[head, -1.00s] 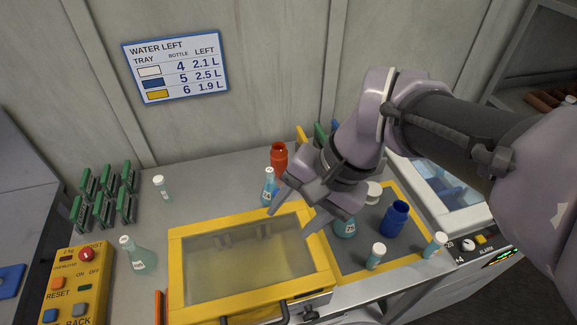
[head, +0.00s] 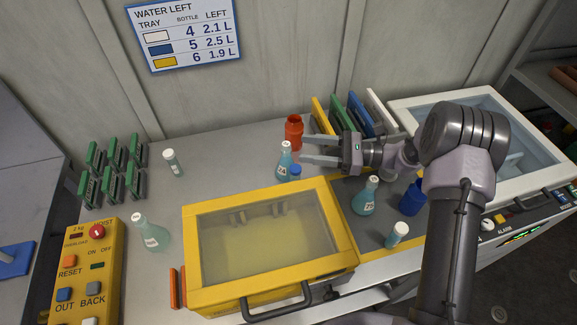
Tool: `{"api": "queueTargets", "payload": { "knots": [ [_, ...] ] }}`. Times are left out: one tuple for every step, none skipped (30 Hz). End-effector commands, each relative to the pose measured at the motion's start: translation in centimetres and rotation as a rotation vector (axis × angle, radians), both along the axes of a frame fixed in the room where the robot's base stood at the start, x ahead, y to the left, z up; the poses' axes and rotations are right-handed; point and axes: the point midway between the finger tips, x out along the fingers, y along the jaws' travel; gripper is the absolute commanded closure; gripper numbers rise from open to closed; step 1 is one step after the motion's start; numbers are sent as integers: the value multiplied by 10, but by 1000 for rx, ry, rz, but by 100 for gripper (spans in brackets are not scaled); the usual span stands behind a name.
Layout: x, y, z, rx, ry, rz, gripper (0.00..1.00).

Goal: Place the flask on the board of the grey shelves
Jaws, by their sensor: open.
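Several teal flasks with white caps stand on the grey bench; I cannot tell which one the task means. One flask (head: 284,163) stands behind the yellow-framed box, another flask (head: 365,198) on the dark mat at the right, and a third flask (head: 152,236) at the left. My gripper (head: 304,149) is open and empty, its fingers pointing left, with the tips just right of the flask behind the box. I cannot tell whether they touch it. A grey shelf unit (head: 535,62) shows partly at the upper right; its boards are mostly cut off.
The yellow box (head: 192,262) has a closed clear lid. A red bottle (head: 294,132) and a blue-capped item (head: 295,171) stand close to my gripper. A blue jar (head: 411,199), white-capped vials (head: 397,233) and upright coloured panels (head: 359,115) are near my arm.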

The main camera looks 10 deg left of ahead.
Motion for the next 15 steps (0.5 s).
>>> {"api": "queueTargets", "payload": {
  "knots": [
    [-1,13,-3,0,-1,4,49],
    [-2,21,-2,0,-2,3,49],
    [-2,29,-2,-1,-1,3,49],
    [-3,34,-2,-1,0,3,49],
    [-3,38,-2,-1,0,3,49],
    [-3,41,-1,-1,-1,1,49],
    [-3,44,-1,-1,-1,1,49],
    [-3,48,-1,-2,-2,2,49],
    [-3,56,-1,-1,-3,3,49],
    [-3,62,-1,-1,-2,4,49],
    [-3,69,-1,-1,-2,4,49],
    [-3,77,0,-2,-3,4,49],
    [-3,82,1,-1,-1,3,49],
    [-4,87,1,-2,-1,4,49],
    [-4,92,1,-2,-1,2,49]
  ]
}}
